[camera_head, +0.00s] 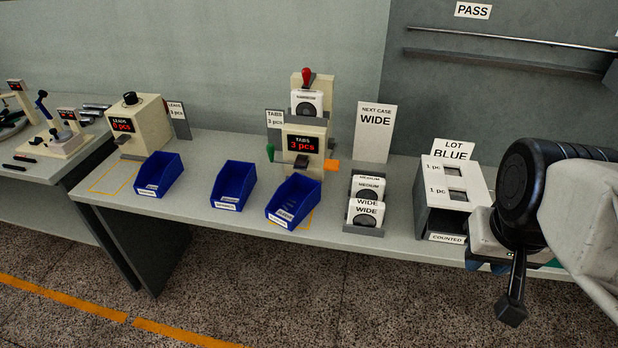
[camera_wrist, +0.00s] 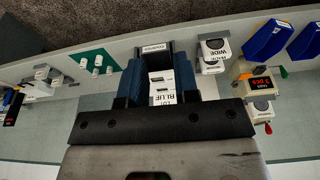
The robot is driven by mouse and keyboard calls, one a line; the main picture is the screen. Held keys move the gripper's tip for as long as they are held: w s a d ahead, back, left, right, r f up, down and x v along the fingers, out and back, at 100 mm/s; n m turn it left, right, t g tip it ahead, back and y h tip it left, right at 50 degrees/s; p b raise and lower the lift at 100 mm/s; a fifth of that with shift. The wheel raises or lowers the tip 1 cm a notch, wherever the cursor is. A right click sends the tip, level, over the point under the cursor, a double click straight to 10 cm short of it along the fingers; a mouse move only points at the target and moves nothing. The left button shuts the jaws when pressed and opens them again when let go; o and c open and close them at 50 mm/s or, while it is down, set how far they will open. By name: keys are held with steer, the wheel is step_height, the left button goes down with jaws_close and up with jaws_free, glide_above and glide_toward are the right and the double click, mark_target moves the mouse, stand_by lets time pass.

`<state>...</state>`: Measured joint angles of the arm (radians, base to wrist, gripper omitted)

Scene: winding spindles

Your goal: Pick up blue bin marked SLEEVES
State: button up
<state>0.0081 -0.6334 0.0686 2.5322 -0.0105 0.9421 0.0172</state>
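Three open blue bins stand in a row on the bench: a left one (camera_head: 159,176), a middle one (camera_head: 233,187) and a right one (camera_head: 293,203). Each has a small white front label, too small to read surely, so I cannot tell which is marked SLEEVES. Two blue bins show in part at the upper right of the wrist view (camera_wrist: 266,40). My gripper (camera_wrist: 158,72) is open, with its two fingers apart and the COUNTED box seen between them. In the head view my arm is at the right, well away from the bins.
The COUNTED box (camera_head: 455,212) with the LOT BLUE card (camera_head: 453,149) stands near my arm. A rack of MEDIUM and WIDE cases (camera_head: 366,205), the NEXT CASE card (camera_head: 375,132) and the TABS machine (camera_head: 303,140) stand between it and the bins. The LEADS machine (camera_head: 140,125) is left.

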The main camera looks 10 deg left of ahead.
steer(key=shift+o, duration=0.2)
steer(key=w+a+f+m+t+h, duration=0.1)
steer(key=w+a+f+h, duration=0.1)
steer(key=w+a, duration=0.45)
steer(key=w+a+f+m+h, duration=0.1)
steer(key=w+a+f+h, duration=0.15)
steer(key=w, duration=0.75)
steer(key=w+a+f+m+t+h, duration=0.1)
steer(key=w+a+f, duration=0.1)
steer(key=w+a, duration=0.5)
steer(key=m+t+y, duration=0.1)
steer(key=t, duration=0.6)
glide_toward(280, 186)
steer(key=x, duration=0.2)
steer(key=shift+w+d+f, duration=0.1)
steer(key=shift+w+f, duration=0.05)
steer(key=shift+w, duration=0.15)
steer(key=shift+w+d, duration=0.1)
steer(key=shift+x, duration=1.2)
